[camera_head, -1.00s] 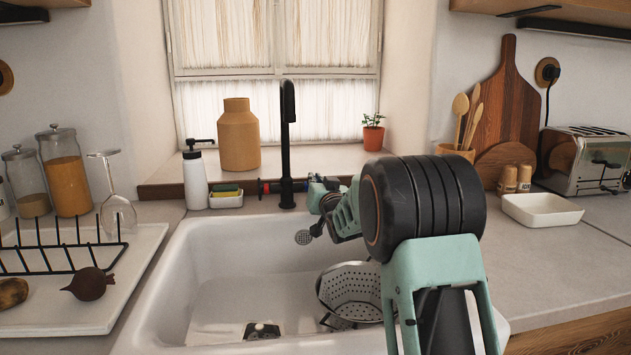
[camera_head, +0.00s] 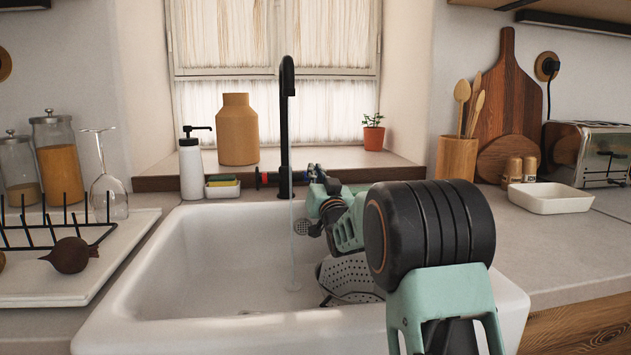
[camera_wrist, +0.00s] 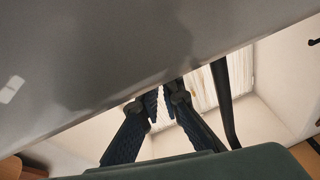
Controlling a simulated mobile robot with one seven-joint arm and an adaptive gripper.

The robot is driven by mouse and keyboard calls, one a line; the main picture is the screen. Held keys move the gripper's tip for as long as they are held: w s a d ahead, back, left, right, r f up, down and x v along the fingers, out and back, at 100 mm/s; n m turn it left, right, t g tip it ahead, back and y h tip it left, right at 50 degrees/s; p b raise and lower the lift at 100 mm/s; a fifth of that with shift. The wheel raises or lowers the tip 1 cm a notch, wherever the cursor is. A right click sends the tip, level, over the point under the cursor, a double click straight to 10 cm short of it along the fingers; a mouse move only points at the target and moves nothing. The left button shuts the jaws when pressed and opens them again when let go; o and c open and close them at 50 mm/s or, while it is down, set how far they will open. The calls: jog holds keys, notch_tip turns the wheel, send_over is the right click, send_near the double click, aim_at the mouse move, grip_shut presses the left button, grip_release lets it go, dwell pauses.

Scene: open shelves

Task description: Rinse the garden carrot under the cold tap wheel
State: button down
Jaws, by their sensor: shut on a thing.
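The black tap (camera_head: 286,120) stands behind the white sink (camera_head: 170,270), and a thin stream of water (camera_head: 292,240) falls from its spout into the basin. The red tap wheel (camera_head: 262,180) is on its left side. My gripper (camera_head: 316,174) is at the tap's right side, shut on what looks like the cold tap wheel, which my fingers mostly hide. The fingers are close together in the wrist view (camera_wrist: 165,97), where the held part cannot be made out. I do not see a carrot in either view.
A metal colander (camera_head: 350,280) lies tilted in the sink, partly behind my arm. A dark beet-like vegetable (camera_head: 70,255) lies on the white drainer at left, beside the black rack (camera_head: 60,236). A soap bottle (camera_head: 192,168) and sponge dish (camera_head: 222,190) stand left of the tap.

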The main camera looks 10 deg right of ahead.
dwell(0.3)
jog(key=c, duration=2.1)
grip_release()
jog(key=shift+s, duration=0.1)
jog(key=s+d, duration=0.1)
jog(key=s, duration=1.2)
jog(key=shift+f, duration=0.15)
